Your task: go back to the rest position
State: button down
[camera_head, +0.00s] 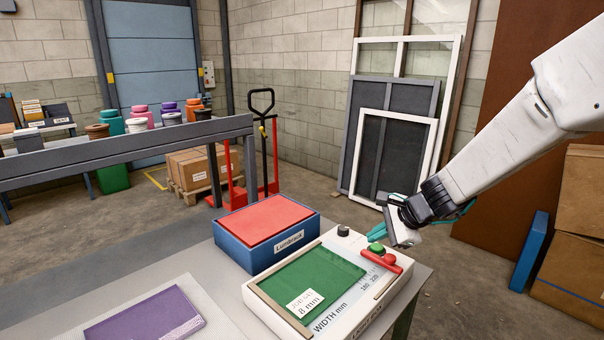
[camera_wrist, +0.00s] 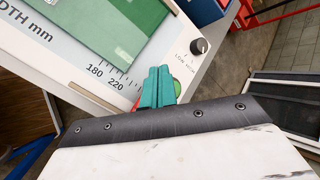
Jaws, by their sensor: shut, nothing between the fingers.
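My gripper (camera_head: 382,239) is over the right back corner of the white press box, close above its buttons. In the wrist view its teal fingers (camera_wrist: 157,88) are together with nothing between them. The white press box (camera_head: 331,323) carries a green sheet (camera_head: 318,268) with a label reading 8 mm, and a width scale. A green button (camera_head: 376,249) and a red button (camera_head: 390,258) sit on a red base (camera_head: 374,260) below the fingers. Whether the fingertips touch a button I cannot tell. A black knob (camera_head: 343,231) stands at the back edge.
A blue box with a red top (camera_head: 265,221) stands left of the press box. A purple sheet (camera_head: 145,315) lies at the front left. Framed panes (camera_head: 395,150) lean on the back wall. Cartons (camera_head: 575,265) and a blue panel (camera_head: 529,252) stand at the right. Open floor lies behind the table.

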jog(key=s+r+n+g, duration=0.2)
jog(key=s+n, duration=0.3)
jog(key=s, duration=0.4)
jog(key=s+r+n+g, duration=0.3)
jog(key=s+n, duration=0.2)
jog(key=s, duration=0.5)
jog(key=s+d+r+n+h, duration=0.2)
jog(key=s+d+n+h, duration=0.1)
jog(key=s, duration=0.5)
jog(key=s+d+r+n+h, duration=0.2)
jog(key=s+d+n, duration=0.1)
jog(key=s, duration=0.5)
jog(key=shift+d+h, duration=0.2)
jog(key=shift+h, duration=0.2)
